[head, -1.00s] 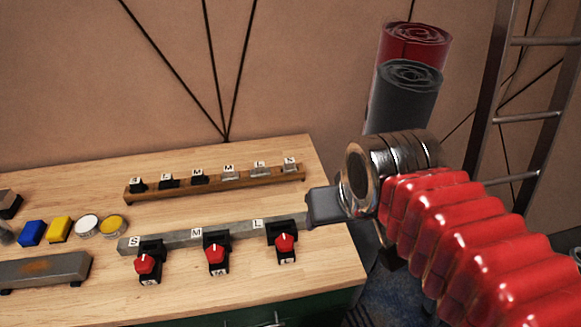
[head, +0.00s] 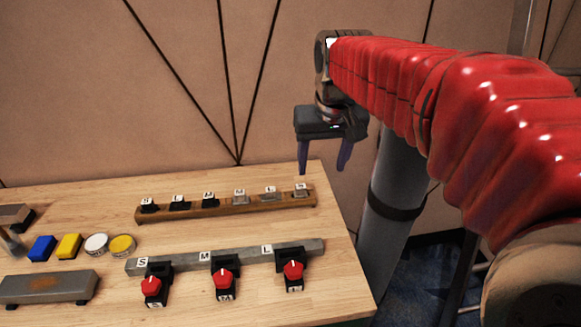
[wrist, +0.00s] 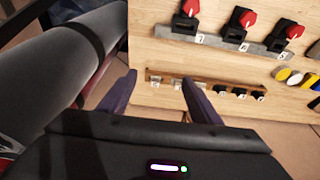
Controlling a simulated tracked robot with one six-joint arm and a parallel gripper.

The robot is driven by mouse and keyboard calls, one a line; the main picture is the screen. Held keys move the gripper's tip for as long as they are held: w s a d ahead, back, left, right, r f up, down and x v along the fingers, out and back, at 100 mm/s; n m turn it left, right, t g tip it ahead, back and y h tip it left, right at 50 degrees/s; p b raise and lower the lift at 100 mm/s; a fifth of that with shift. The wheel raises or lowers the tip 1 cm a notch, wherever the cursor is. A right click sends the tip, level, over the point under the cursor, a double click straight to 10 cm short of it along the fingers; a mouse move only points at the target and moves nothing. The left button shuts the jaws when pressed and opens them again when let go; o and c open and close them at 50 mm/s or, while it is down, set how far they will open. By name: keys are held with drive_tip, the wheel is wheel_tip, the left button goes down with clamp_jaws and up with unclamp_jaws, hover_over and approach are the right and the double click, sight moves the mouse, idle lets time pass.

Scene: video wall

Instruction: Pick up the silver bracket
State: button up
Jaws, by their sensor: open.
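Three silver brackets stand in the right half of a wooden rack (head: 225,209): one marked M (head: 240,197), one marked L (head: 269,194) and one marked S (head: 301,190) at the right end. My gripper (head: 322,170) is open and empty, fingers pointing down, above and behind the rack's right end. In the wrist view my gripper (wrist: 159,78) frames the silver end of the rack between its fingers, with a gap to it. Two silver brackets show there (wrist: 177,82); the third is partly hidden by a finger.
Several black brackets (head: 179,203) fill the rack's left half. In front, a grey bar (head: 235,255) marked S, M, L carries black holders with red knobs (head: 223,277). Coloured blocks and discs (head: 96,243) lie left. A grey roll (head: 398,185) stands beyond the bench's right edge.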

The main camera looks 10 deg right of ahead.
drive_tip(key=w+f+g, duration=0.2)
drive_tip(key=w+f, duration=0.2)
drive_tip(key=w, duration=0.9)
drive_tip(key=g, duration=0.1)
hover_over(301, 185)
wheel_tip(301, 185, down, 9)
drive_tip(key=shift+f, duration=0.2)
drive_tip(key=shift+f, duration=4.3)
drive_tip(key=shift+s+f, duration=0.1)
drive_tip(key=shift+f, duration=2.5)
drive_tip(key=shift+c, duration=0.5)
